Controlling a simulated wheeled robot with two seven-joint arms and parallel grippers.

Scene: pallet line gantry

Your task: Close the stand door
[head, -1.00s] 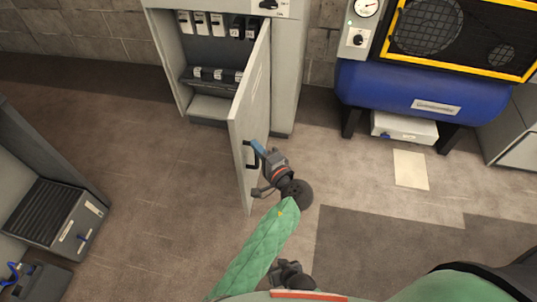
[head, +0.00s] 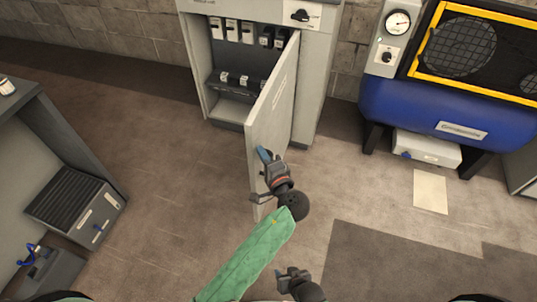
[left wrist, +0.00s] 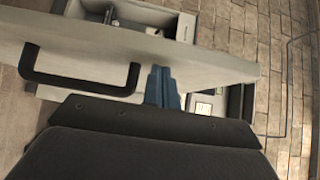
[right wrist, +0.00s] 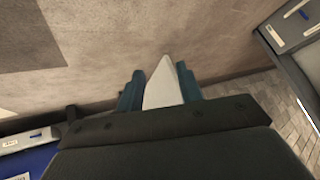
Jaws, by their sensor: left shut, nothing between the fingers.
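The stand door (head: 270,115) is a grey panel standing open on the grey stand (head: 318,75), hinged at the opening's right side and swung out towards me. My left gripper (head: 263,155) is shut and empty, at the door's outer face near its free edge. In the left wrist view its blue fingertips (left wrist: 161,88) are beside the black bar handle (left wrist: 80,85), at the door face; contact is unclear. In the head view the gripper largely hides the handle. My right gripper (head: 283,275) is low and close to me; its fingers (right wrist: 160,90) are apart in the right wrist view, with a pale pointed shape between them.
Switches and terminals show inside the stand. A blue compressor tank (head: 430,112) with a yellow-framed guard stands to the right, a pale box (head: 427,149) below it. A dark bench (head: 50,150) with a grey unit (head: 75,210) is at left. The floor before the stand is clear.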

